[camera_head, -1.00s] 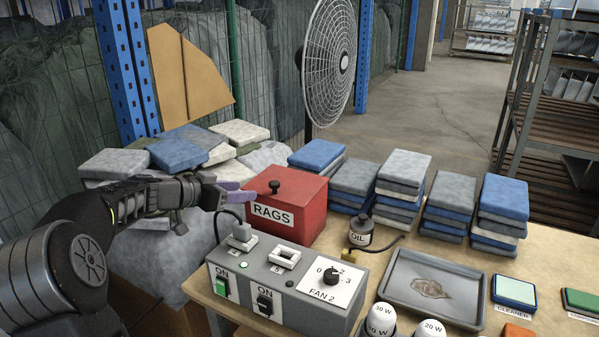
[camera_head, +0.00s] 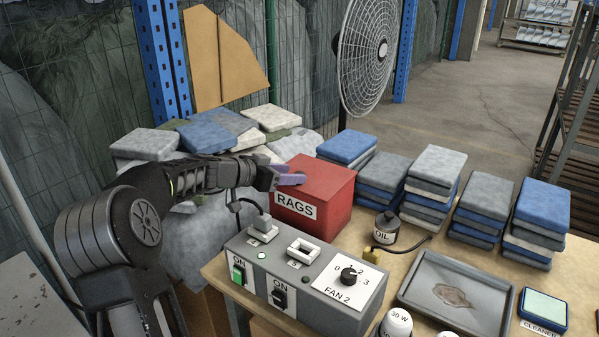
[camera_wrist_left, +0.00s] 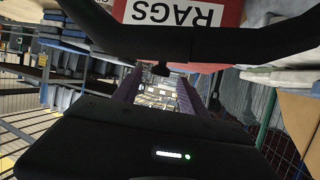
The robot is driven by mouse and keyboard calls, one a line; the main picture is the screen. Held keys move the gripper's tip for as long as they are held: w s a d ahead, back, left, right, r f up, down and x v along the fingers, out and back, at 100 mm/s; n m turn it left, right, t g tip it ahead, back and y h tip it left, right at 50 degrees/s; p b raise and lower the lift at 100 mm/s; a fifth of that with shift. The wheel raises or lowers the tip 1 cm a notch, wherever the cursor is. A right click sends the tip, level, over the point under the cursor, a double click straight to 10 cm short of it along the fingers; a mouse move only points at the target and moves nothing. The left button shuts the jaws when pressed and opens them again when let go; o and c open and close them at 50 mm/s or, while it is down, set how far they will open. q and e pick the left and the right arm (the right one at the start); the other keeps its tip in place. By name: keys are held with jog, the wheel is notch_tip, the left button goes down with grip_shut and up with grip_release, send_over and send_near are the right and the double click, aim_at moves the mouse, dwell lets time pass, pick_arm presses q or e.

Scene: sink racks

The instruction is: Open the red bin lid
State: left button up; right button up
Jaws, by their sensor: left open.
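The red bin labelled RAGS (camera_head: 330,200) stands on the bench with its red lid (camera_head: 325,172) down. My left gripper (camera_head: 288,175) reaches in from the left, with its purple fingers over the lid's near-left part. The fingers are open. In the head view they hide the lid's dark knob. In the left wrist view the knob (camera_wrist_left: 162,69) shows between the two open fingers (camera_wrist_left: 157,92), with the red bin (camera_wrist_left: 200,45) and its upside-down label above. I cannot tell whether a finger touches the knob. My right gripper is not in view.
A grey switch box (camera_head: 305,280) stands in front of the bin. Stacks of folded rags (camera_head: 378,185) stand behind and right, with more rags (camera_head: 215,130) behind my arm.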

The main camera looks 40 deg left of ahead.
pick_arm(q)
jog(key=x, duration=0.4)
jog(key=shift+p, duration=0.35)
grip_shut()
dwell(1.1)
